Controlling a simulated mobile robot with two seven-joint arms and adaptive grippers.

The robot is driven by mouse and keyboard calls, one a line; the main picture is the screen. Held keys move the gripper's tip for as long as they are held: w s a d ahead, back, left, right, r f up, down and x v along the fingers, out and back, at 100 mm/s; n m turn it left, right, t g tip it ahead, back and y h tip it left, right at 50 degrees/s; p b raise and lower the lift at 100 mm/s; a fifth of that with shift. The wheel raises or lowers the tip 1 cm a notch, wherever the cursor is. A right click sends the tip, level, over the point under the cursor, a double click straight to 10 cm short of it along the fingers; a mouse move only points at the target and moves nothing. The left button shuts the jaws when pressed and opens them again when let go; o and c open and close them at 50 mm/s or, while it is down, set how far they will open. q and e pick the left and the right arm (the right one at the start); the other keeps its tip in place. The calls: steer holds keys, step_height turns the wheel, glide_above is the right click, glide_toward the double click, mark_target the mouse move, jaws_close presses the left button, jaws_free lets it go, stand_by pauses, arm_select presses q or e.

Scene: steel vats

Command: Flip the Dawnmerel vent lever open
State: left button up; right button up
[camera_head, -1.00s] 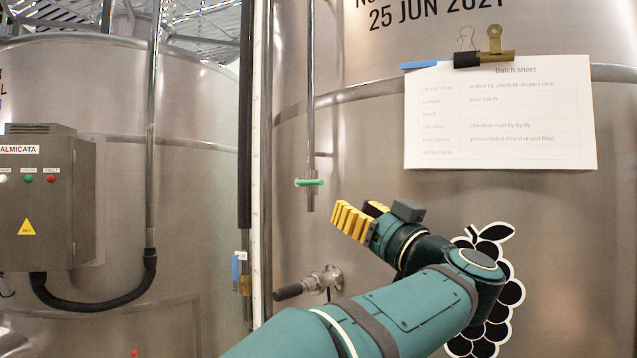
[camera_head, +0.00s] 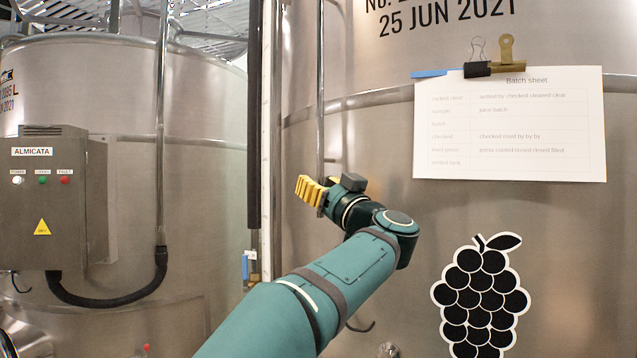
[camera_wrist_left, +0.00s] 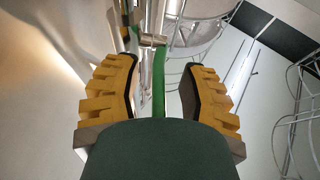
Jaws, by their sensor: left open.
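A green lever (camera_wrist_left: 159,82) stands between the two yellow fingers of my left gripper (camera_wrist_left: 160,95) in the left wrist view. The fingers are open, with a gap on each side of the lever. In the head view my left gripper (camera_head: 311,191) is at the lower end of a thin vertical pipe (camera_head: 320,90) on the front of the big steel vat (camera_head: 370,130). The gripper hides the lever there. No Dawnmerel label is readable. My right gripper is not in view.
A batch sheet (camera_head: 510,140) hangs from a clip on the vat, right of my arm. A grape sticker (camera_head: 482,298) is below it. A grey ALMICATA control box (camera_head: 45,200) with a black hose (camera_head: 110,298) is on another vat at left.

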arm_select(q)
jaws_close()
